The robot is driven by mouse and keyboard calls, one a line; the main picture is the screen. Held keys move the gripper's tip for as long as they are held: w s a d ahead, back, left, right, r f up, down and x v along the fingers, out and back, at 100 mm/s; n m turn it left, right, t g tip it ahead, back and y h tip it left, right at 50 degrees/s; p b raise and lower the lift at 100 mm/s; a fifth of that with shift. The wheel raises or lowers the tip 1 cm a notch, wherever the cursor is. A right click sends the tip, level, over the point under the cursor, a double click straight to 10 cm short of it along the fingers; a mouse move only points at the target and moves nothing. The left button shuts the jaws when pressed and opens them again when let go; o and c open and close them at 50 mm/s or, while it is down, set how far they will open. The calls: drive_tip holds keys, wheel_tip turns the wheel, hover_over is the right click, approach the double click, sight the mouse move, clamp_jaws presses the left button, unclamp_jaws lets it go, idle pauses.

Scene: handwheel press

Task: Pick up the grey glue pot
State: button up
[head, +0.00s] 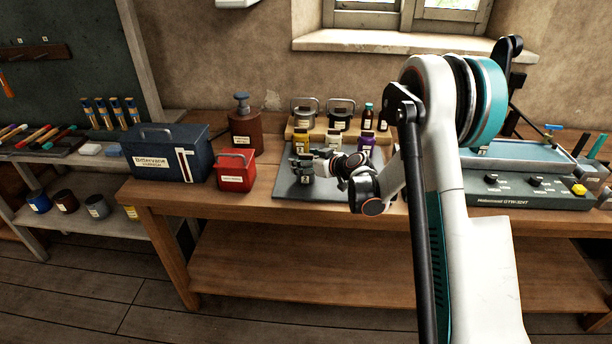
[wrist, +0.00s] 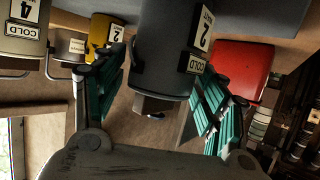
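The grey glue pot (wrist: 165,50) stands on the dark mat and fills the upper middle of the wrist view, with a "2" label and a "COLD" label. In the head view the pot (head: 306,172) is small and partly covered by my gripper (head: 312,160). In the wrist view my gripper (wrist: 158,90) has its teal-padded fingers on either side of the pot. The fingers are spread, with a narrow gap at the left; contact at the right cannot be told.
A red box (head: 236,170) and a navy case (head: 168,153) stand left of the mat (head: 285,190). Behind are a yellow jar (head: 301,140), a purple jar (head: 366,144) and lidded pots on a wooden stand. A grey machine (head: 530,185) stands at right.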

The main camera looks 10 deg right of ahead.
clamp_jaws()
drive_tip(key=shift+r, duration=0.15)
